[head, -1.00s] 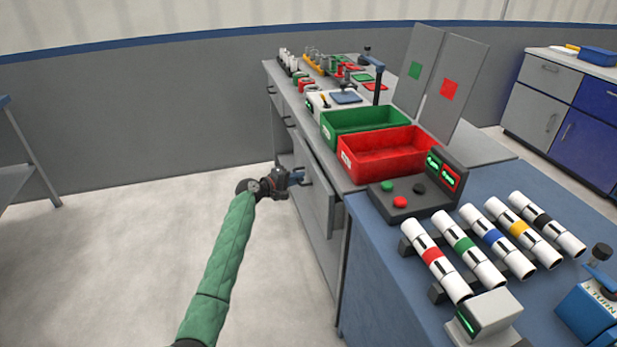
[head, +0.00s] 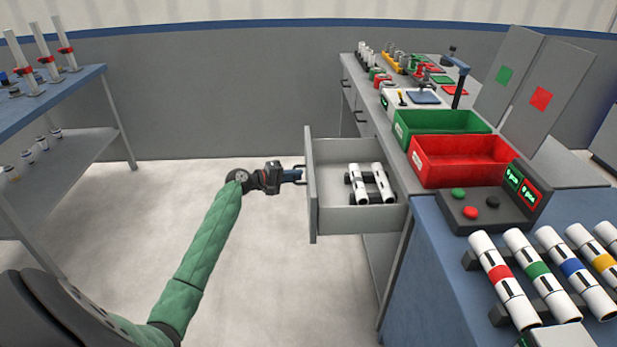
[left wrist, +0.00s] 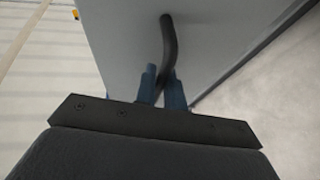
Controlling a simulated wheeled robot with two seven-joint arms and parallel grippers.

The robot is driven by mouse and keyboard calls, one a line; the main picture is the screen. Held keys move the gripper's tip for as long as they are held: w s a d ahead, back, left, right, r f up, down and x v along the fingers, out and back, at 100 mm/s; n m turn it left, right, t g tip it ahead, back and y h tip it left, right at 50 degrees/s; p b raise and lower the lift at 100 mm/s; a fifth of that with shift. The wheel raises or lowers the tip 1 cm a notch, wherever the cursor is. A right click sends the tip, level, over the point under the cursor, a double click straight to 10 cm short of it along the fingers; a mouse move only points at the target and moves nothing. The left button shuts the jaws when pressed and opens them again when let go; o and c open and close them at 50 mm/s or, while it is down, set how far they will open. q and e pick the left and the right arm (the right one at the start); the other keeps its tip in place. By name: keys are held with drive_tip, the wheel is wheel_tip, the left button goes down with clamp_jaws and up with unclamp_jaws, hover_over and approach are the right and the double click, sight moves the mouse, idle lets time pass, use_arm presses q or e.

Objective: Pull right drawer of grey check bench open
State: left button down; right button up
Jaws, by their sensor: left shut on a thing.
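The right drawer (head: 311,195) of the grey check bench (head: 386,262) stands pulled out to the left. Inside it, two white pipes (head: 357,184) rest on dark holders. My left gripper (head: 298,176) is at the drawer's front, shut on its dark bar handle. In the left wrist view the blue fingertips (left wrist: 162,86) close around the curved handle (left wrist: 168,45), with the grey drawer front behind it. My right gripper is not in view.
A green bin (head: 440,124) and a red bin (head: 466,158) stand on the bench top. A button box (head: 482,207) and several banded pipes (head: 505,279) are at the lower right. A blue-topped table (head: 60,87) stands at the left. The floor between is clear.

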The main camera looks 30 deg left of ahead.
use_arm(q)
drive_tip(key=shift+s+a, duration=0.35)
drive_tip(key=shift+a, duration=0.2)
drive_tip(key=c, duration=1.5)
unclamp_jaws()
drive_tip(key=v, duration=0.7)
drive_tip(key=shift+s+a, duration=0.2)
drive_tip(key=shift+s, duration=0.15)
